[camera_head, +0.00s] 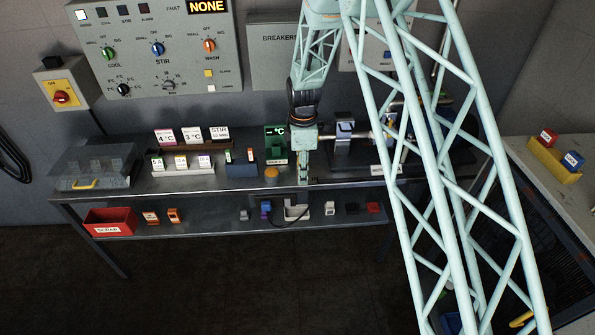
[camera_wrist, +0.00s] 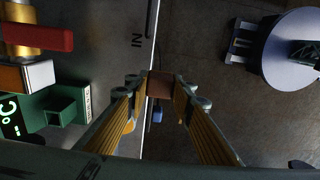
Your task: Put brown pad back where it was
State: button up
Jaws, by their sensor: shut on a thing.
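My gripper (camera_head: 303,179) hangs fingers down over the front edge of the bench's upper shelf in the head view. In the wrist view my gripper (camera_wrist: 162,92) is shut on a brown pad (camera_wrist: 160,86), a small block between the fingertips. The pad cannot be made out in the head view. The wrist view shows the pad over the line between the grey bench top and the dark floor. I cannot tell its height above the bench edge or which spot it came from.
The bench top (camera_head: 215,183) holds a green display unit (camera_head: 276,141), a yellow-orange knob (camera_head: 271,174), labelled blocks (camera_head: 182,162) and a clear-lidded case (camera_head: 92,168). The lower shelf carries a red scrap bin (camera_head: 110,222) and several small blocks. A control panel (camera_head: 157,50) is on the wall.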

jog(key=shift+w+a+f, duration=0.1)
jog(key=shift+w+a, duration=0.2)
jog(key=shift+w, duration=0.6)
jog(key=shift+w+a+f, duration=0.1)
jog(key=shift+w+a, duration=0.2)
jog(key=shift+w, duration=0.65)
jog(key=shift+w+a+f, duration=0.1)
jog(key=shift+w+a, duration=0.2)
jog(key=shift+w, duration=0.6)
jog(key=shift+w+b, duration=0.3)
jog(key=shift+f+b, duration=0.35)
jog(key=shift+f, duration=1.4)
jog(key=shift+f, duration=0.15)
jog(key=o, duration=0.9)
